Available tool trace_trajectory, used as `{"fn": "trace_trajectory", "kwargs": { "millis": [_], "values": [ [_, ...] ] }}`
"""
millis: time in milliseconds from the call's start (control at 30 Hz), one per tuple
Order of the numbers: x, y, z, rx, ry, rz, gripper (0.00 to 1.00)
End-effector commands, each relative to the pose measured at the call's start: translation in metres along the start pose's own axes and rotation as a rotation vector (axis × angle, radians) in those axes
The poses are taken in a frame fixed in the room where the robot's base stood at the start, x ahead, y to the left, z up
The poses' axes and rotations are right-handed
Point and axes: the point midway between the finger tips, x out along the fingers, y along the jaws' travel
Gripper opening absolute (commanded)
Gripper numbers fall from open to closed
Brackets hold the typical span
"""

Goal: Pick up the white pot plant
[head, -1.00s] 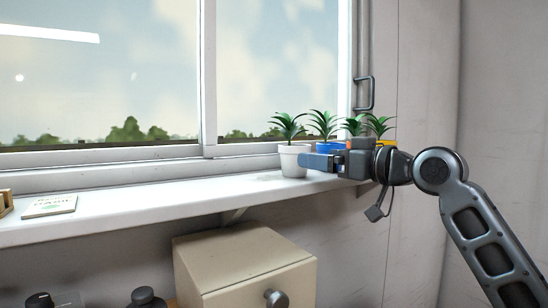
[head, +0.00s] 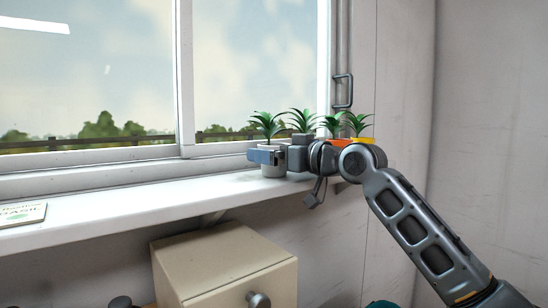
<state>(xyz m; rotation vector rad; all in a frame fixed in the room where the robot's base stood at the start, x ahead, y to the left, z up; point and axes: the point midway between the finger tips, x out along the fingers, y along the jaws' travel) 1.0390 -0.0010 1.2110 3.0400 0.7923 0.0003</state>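The white pot plant (head: 273,171) stands upright on the white windowsill, leftmost in a row of potted plants. Its green leaves rise above my gripper, and the lower part of its white pot shows below. My gripper (head: 263,155) reaches in from the right at the height of the pot's upper part. A bluish finger crosses in front of the pot and hides its rim. The far finger is not clearly visible, so I cannot tell whether the fingers are touching the pot or closed on it.
More plants stand just to the right, with an orange pot (head: 339,141) and a yellow pot (head: 362,140) showing behind my arm. The window is behind. The sill (head: 130,205) is clear to the left up to a basil packet (head: 22,214). A beige drawer box (head: 225,265) sits below.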

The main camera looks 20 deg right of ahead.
Motion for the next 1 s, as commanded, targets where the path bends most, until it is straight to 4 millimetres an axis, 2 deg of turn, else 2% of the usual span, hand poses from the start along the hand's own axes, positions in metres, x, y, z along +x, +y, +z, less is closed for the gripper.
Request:
{"fn": "trace_trajectory", "kwargs": {
  "millis": [67, 667, 1000],
  "values": [
    [-0.0001, -0.0001, 0.0002, 0.0, 0.0, 0.0, 0.99],
    [-0.0003, -0.0003, 0.0003, 0.0, 0.0, -0.001, 0.42],
    [-0.0003, -0.0003, -0.0037, -0.001, 0.002, -0.001, 0.4]
  ]
}}
